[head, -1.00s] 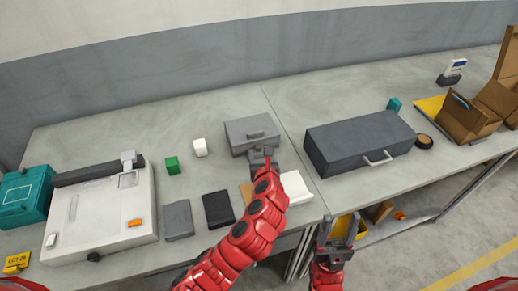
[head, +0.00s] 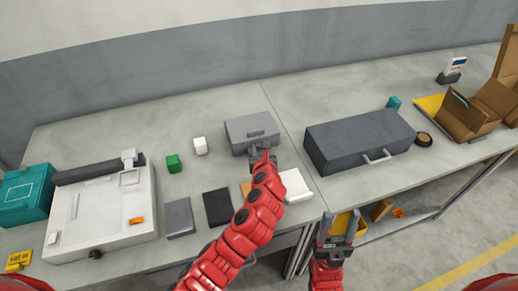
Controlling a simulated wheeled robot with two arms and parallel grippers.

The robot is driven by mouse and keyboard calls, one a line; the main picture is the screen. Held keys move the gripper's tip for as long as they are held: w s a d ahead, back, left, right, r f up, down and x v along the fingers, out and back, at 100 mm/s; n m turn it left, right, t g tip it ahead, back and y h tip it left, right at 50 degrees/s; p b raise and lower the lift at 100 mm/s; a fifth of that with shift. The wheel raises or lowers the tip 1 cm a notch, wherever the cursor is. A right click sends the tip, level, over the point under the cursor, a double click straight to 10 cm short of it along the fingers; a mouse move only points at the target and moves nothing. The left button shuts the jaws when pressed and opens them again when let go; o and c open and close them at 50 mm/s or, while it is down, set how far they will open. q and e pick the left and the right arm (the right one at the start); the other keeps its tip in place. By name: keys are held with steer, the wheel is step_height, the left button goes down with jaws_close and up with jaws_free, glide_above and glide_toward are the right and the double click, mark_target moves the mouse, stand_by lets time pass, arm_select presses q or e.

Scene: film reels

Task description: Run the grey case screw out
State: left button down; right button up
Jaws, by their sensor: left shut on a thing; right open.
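A grey case (head: 249,127) with a raised handle-like bar on its lid sits on the bench in the middle of the head view. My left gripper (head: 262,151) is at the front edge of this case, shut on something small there. The gripper and wrist hide what it holds; I cannot make out the screw itself. My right gripper (head: 336,229) is open and empty, in front of the bench edge, fingers pointing up in the picture.
A large dark case (head: 358,138) stands to the right. Green (head: 173,163) and white (head: 200,146) blocks, dark flat pieces (head: 218,207) and a white machine (head: 105,212) lie left. A white item (head: 296,185) lies right of my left arm. A cardboard box (head: 470,117) is far right.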

arm_select(q)
steer(key=shift+d+f, duration=0.1)
steer(key=shift+d, duration=0.05)
steer(key=shift+d+n+y+b, duration=0.25)
steer(key=shift+n+y+b, duration=0.7)
steer(key=shift+y, duration=0.25)
steer(key=shift+f+n+g+y, duration=0.1)
steer(key=shift+n+g+y, duration=0.35)
steer(key=shift+g+y, duration=0.05)
steer(key=shift+w+d+n+g+y+b, duration=0.1)
steer(key=shift+n+g+y+b, duration=0.3)
steer(key=shift+n+y+b, duration=0.3)
steer(key=shift+w+d+n+g+y+b, duration=0.1)
steer(key=shift+n+g+y+b, duration=0.3)
steer(key=shift+n+y+b, duration=0.25)
steer(key=shift+n+y, duration=0.25)
steer(key=shift+n, duration=0.1)
steer(key=c, duration=0.7)
jaws_free()
steer(key=shift+r, duration=0.2)
